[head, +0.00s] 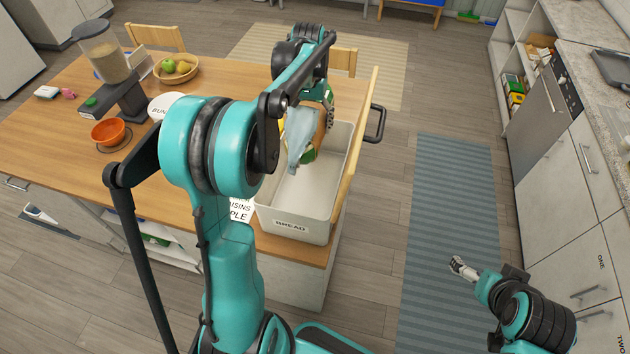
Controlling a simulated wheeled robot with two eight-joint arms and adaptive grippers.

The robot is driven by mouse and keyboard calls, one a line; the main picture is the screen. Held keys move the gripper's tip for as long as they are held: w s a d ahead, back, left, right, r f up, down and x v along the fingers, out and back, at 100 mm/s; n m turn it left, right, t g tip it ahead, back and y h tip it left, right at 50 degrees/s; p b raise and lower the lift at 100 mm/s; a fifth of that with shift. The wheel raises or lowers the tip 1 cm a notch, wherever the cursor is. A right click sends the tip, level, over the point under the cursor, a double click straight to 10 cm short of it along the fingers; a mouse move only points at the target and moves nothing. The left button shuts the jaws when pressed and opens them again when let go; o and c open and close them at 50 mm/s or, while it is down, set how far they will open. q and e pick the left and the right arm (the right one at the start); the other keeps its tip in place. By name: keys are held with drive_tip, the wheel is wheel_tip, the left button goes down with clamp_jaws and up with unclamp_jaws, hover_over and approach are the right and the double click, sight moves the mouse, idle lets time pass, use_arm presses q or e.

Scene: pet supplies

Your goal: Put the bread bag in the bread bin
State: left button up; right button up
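The bread bin (291,227) is an open white box marked BREAD at the right end of the wooden table. A wooden panel with a black handle (376,123) stands along its right side. The bread bag (302,133), pale blue with brown and green parts, hangs tilted over the far part of the bin. My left gripper (328,103) is at the bag's upper end and appears shut on it; its fingers are partly hidden. Whether the bag touches the bin cannot be told. My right gripper (461,268) is away over the floor at lower right, its fingers too small to judge.
On the table (55,135) are a food dispenser (105,55), an orange bowl (108,131), a fruit basket (176,70) and a white labelled container (165,104). Counters (575,150) line the right. A striped rug (450,200) lies on clear floor.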

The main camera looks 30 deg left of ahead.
use_arm(q)
drive_tip(key=shift+w+f+b, duration=0.2)
drive_tip(key=shift+f+b, duration=0.05)
drive_tip(key=shift+f, duration=0.25)
drive_tip(key=shift+w+f+b, duration=0.15)
drive_tip(key=shift+f+b, duration=0.05)
drive_tip(key=shift+f, duration=0.3)
drive_tip(key=f+b, duration=0.1)
drive_tip(key=f, duration=0.1)
drive_tip(key=s+f+b, duration=0.1)
drive_tip(key=shift+s+f, duration=0.1)
drive_tip(key=shift+f, duration=0.3)
drive_tip(key=shift+w+f+b, duration=0.15)
drive_tip(key=shift+f+b, duration=1.3)
drive_tip(key=shift+f, duration=3.15)
drive_tip(key=shift+w+f+b, duration=0.1)
drive_tip(key=shift+f+b, duration=1.3)
drive_tip(key=shift+f, duration=3.2)
